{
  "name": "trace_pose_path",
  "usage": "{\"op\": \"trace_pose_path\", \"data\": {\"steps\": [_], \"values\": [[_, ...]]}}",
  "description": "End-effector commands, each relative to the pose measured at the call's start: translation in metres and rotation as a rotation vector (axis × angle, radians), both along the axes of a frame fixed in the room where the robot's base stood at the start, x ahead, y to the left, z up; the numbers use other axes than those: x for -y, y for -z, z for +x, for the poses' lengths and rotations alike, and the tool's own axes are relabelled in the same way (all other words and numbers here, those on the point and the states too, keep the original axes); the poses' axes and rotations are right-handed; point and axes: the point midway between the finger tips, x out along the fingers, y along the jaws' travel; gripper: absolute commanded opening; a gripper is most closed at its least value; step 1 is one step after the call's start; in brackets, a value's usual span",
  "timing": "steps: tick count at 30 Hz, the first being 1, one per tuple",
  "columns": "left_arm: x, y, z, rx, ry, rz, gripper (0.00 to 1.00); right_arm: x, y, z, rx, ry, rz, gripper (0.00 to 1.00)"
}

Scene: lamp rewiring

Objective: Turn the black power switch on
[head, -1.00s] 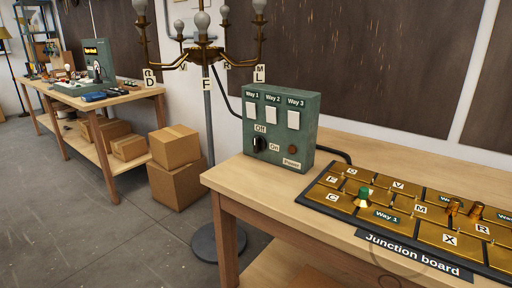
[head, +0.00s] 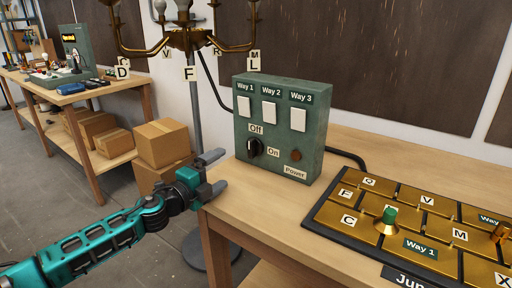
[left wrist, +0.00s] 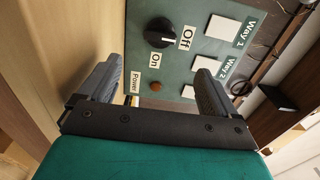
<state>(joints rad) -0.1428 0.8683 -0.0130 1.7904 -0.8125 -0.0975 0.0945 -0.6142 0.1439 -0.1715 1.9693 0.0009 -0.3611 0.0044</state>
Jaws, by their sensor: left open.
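The black power switch (head: 255,147) is a round knob low on the front of a green control box (head: 318,140). An "Off" label sits above it and an "On" label to its right. The knob also shows in the left wrist view (left wrist: 159,32), with its white mark toward the "Off" label. My left gripper (head: 215,172) is open and empty in front of the box, to the left of and below the knob, apart from it. In the left wrist view its two fingers (left wrist: 153,85) stand wide, with the panel beyond them. My right gripper is not in view.
The box stands on a wooden table (head: 236,203) and has three white switches and a brown power lamp (head: 296,155). The junction board (head: 327,230) lies to its right. A brass chandelier (head: 188,40) on a pole stands behind left. Cardboard boxes (head: 163,142) are at left.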

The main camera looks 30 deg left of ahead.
Motion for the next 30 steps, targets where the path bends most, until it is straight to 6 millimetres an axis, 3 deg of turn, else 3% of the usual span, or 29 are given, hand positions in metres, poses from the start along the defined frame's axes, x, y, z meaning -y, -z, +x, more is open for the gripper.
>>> {"op": "trace_pose_path", "data": {"steps": [8, 30], "values": [[0.001, -0.002, 0.015, 0.003, -0.001, 0.0, 0.92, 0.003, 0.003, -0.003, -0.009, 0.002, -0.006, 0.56], [0.008, 0.0, 0.111, 0.002, -0.002, -0.003, 0.92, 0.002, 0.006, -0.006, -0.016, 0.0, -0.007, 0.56]]}}
